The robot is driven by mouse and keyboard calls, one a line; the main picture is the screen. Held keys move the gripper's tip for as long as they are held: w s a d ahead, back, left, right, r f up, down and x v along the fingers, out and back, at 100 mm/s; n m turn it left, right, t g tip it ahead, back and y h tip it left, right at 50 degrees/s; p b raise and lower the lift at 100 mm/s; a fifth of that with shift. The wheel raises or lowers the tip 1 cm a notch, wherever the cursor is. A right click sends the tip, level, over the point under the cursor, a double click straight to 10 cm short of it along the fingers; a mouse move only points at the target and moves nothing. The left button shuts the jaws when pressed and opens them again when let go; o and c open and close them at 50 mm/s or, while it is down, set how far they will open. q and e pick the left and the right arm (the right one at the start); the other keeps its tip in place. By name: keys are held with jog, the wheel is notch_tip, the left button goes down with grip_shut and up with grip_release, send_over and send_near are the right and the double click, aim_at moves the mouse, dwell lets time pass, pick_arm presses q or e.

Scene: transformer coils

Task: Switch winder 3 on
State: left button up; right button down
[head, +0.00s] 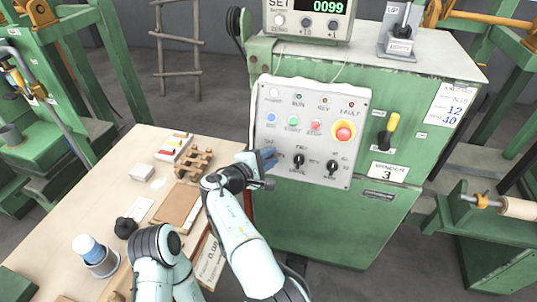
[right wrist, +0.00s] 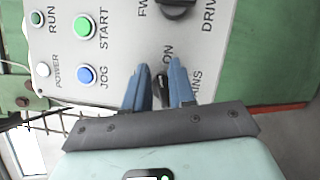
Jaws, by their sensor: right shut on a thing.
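The grey control panel (head: 336,99) is on the green cabinet with the WINDER 3 plate (head: 388,172). My right gripper (head: 268,158) is at the panel's lower left. In the right wrist view its blue fingers (right wrist: 160,78) are shut on the small dark mains switch (right wrist: 162,82), beside the letters ON and MAINS. The fingers partly hide the switch, so its exact setting is unclear. The power lamp (right wrist: 43,69) looks pale white; I cannot tell if it is lit. My left gripper is not in view.
The panel also has a blue jog button (head: 271,117), green start button (head: 293,121), red emergency stop (head: 343,131) and two black selectors (head: 298,160) (head: 332,167). A yellow-handled lever (head: 388,128) is to the right. The wooden table (head: 140,150) with small parts is left.

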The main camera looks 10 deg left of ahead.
jog(key=shift+s+a+f+m+g+p, duration=0.1)
jog(key=shift+m+g+p, duration=0.1)
jog(key=shift+m, duration=0.3)
jog(key=shift+a+f+m+g+p, duration=0.1)
jog(key=shift+f+m+g+p, duration=0.1)
jog(key=shift+m, duration=0.3)
jog(key=shift+s+a+f+m+g+p, duration=0.1)
jog(key=shift+m+g+p, duration=0.1)
jog(key=shift+m, duration=0.3)
jog(key=shift+r, duration=0.1)
jog(key=c, duration=1.2)
grip_release()
jog(key=shift+w+a, duration=0.15)
jog(key=shift+d, duration=0.2)
jog(key=shift+r, duration=0.1)
jog(key=v, duration=1.3)
jog(key=shift+r+b, duration=0.1)
jog(key=shift+b, duration=0.25)
